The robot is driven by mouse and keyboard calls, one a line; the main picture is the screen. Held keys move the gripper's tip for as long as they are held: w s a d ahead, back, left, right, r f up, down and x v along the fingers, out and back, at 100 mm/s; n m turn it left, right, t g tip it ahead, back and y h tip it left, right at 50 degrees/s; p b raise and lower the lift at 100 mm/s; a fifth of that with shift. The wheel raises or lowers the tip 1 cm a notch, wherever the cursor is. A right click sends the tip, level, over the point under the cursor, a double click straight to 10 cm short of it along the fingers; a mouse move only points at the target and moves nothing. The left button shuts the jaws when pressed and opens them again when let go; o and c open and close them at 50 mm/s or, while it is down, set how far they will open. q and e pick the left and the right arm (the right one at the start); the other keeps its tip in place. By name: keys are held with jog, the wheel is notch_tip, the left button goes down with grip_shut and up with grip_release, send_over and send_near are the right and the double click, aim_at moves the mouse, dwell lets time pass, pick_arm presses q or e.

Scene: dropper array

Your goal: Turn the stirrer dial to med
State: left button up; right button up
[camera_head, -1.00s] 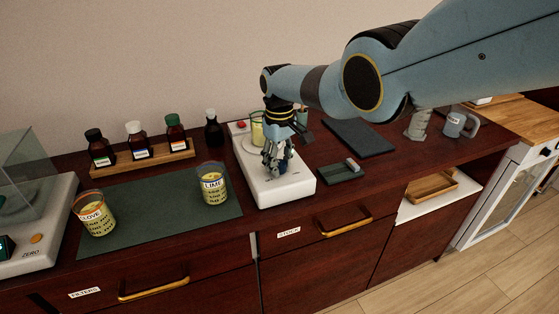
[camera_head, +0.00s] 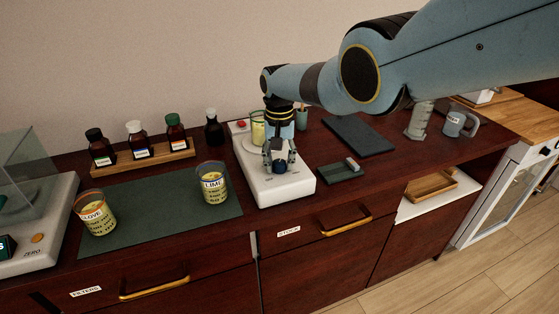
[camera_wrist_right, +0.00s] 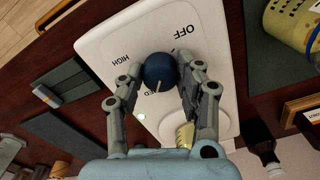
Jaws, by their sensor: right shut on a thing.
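The white stirrer (camera_head: 285,188) stands on the dark red counter with its dark blue round dial (camera_head: 280,167) near the front. The dial (camera_wrist_right: 158,68) shows in the right wrist view with the labels OFF, HIGH and a partly hidden one ending in "ED" around it. A pale pointer line on the dial points down in that view, towards the "ED" label. My right gripper (camera_wrist_right: 160,80) is shut on the dial, one finger on each side; it also shows in the head view (camera_head: 280,162). My left gripper is not in view.
A glass jar (camera_head: 258,128) stands at the back of the stirrer, close behind my gripper. A lime jar (camera_head: 213,184) stands on the green mat (camera_head: 150,215) to the left. A small dark tray (camera_head: 340,174) lies to the right.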

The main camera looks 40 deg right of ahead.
aim_at(279, 162)
jog(key=shift+m, duration=0.3)
jog(key=o, duration=1.2)
jog(key=shift+c, duration=0.2)
jog(key=shift+w+r, duration=0.1)
jog(key=shift+r, duration=0.75)
notch_tip(279, 162, up, 10)
jog(key=shift+r, duration=0.15)
